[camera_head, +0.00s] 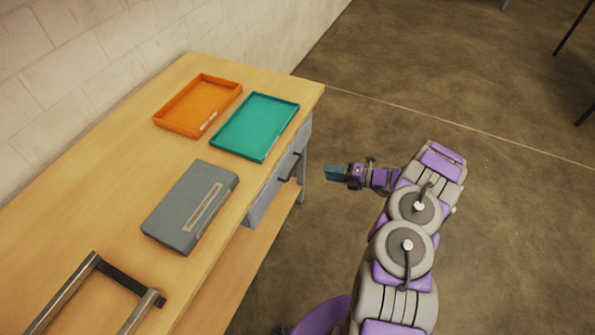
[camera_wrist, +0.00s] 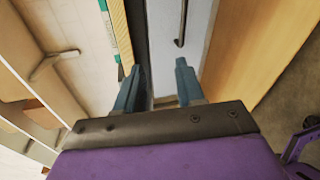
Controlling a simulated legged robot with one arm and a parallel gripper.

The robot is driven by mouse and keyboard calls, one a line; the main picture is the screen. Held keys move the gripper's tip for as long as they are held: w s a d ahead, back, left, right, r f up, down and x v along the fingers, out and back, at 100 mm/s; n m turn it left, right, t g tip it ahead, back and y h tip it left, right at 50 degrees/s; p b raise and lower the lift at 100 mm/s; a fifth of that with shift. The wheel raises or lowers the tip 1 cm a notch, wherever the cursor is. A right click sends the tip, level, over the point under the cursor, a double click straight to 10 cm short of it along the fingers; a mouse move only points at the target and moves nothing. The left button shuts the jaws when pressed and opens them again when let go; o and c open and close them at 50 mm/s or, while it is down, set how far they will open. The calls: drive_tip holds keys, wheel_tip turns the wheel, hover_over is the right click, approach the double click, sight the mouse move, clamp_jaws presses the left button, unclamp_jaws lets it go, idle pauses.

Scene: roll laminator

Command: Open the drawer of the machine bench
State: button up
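The machine bench (camera_head: 108,150) has a light wood top and runs along the wall at the left. Its grey drawer (camera_head: 268,194) sits under the top at the right side and looks shut. A dark bar handle (camera_head: 293,166) is on the drawer front. In the wrist view the handle (camera_wrist: 182,24) shows ahead of the fingers, beyond the right fingertip, against the pale drawer front (camera_wrist: 166,50). My gripper (camera_head: 331,173) is to the right of the handle, apart from it. In the wrist view my gripper (camera_wrist: 159,67) has its two blue fingers spread with nothing between them.
An orange tray (camera_head: 181,126), a teal tray (camera_head: 253,155) and a grey box (camera_head: 170,237) lie on the bench top. A metal frame (camera_head: 70,288) stands at the near left. The floor (camera_head: 490,215) right of the bench is clear around my arm.

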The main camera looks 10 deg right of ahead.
drive_tip(key=d+f+m+t, duration=0.1)
drive_tip(key=d+f+m, duration=0.2)
drive_tip(key=d+f, duration=0.15)
drive_tip(key=b+x, duration=0.3)
drive_tip(key=x, duration=1.4)
drive_tip(key=shift+a+f+h, duration=0.3)
drive_tip(key=shift+h, duration=0.1)
drive_tip(key=shift+d, duration=0.4)
drive_tip(key=c, duration=0.3)
drive_tip(key=shift+a, duration=0.1)
drive_tip(key=c, duration=0.3)
drive_tip(key=shift+a, duration=0.1)
clamp_jaws()
drive_tip(key=shift+s, duration=0.1)
